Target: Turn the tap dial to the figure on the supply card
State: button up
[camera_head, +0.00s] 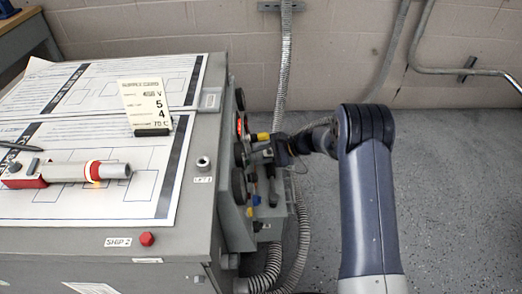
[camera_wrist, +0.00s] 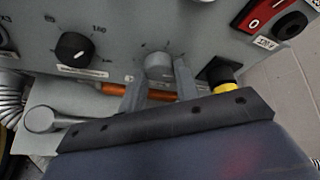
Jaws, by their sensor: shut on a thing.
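The supply card (camera_head: 147,100) stands upright in a dark holder on the cabinet top. It has several printed lines; the large figures look like 5 and 4, and the small print is too fine to read surely. In the wrist view, a round grey dial knob (camera_wrist: 158,64) with small tick marks around it sits on the grey panel. My gripper (camera_wrist: 160,82) has one finger on each side of this knob and is shut on it. Its pointer and label cannot be read. In the head view, my gripper (camera_head: 262,150) is at the cabinet's right face, where the knob is hidden.
A black knob (camera_wrist: 75,48) with a printed scale is left of the grey one. A red switch (camera_wrist: 262,12) is at upper right, and an orange rod (camera_wrist: 150,93) lies below the knob. A red-and-grey tool (camera_head: 70,173) lies on the cabinet top. Floor at right is clear.

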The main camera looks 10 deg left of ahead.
jog(key=shift+m+g+h+p, duration=0.3)
jog(key=shift+m+g+p, duration=0.2)
jog(key=shift+m+p, duration=0.3)
jog(key=o, duration=1)
jog(key=shift+w, duration=0.1)
jog(key=p+v, duration=0.1)
jog(key=v, duration=0.9)
jog(key=shift+d+r, duration=0.2)
jog(key=shift+d, duration=0.1)
